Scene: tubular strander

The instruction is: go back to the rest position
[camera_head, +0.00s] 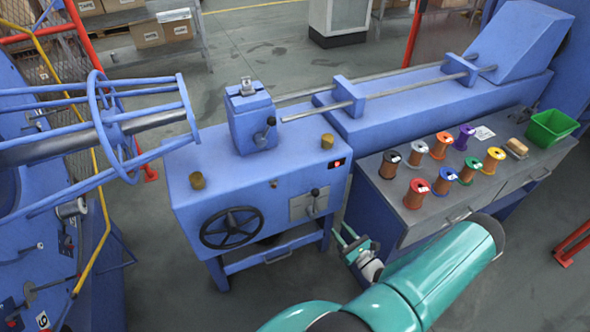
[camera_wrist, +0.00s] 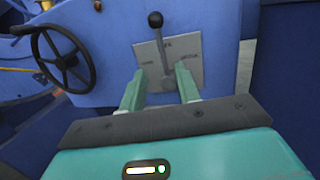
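My gripper (camera_head: 345,236) is low in front of the blue machine, between its cabinet and the grey workbench. In the wrist view its two green fingers (camera_wrist: 160,84) stand apart with nothing between them, so it is open and empty. A black-knobbed lever (camera_wrist: 156,22) on a grey plate (camera_wrist: 150,62) shows ahead of the fingers. In the head view that lever (camera_head: 314,194) is on the front of the blue machine (camera_head: 262,182), apart from my gripper. My teal arm (camera_head: 420,285) reaches in from the lower right.
A black handwheel (camera_head: 231,228) is left of the lever. The grey workbench (camera_head: 425,222) on the right holds several wire spools and a green bin (camera_head: 552,126). A blue strander cage (camera_head: 110,125) and yellow rail (camera_head: 92,155) are at the left. Floor shows below the machine.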

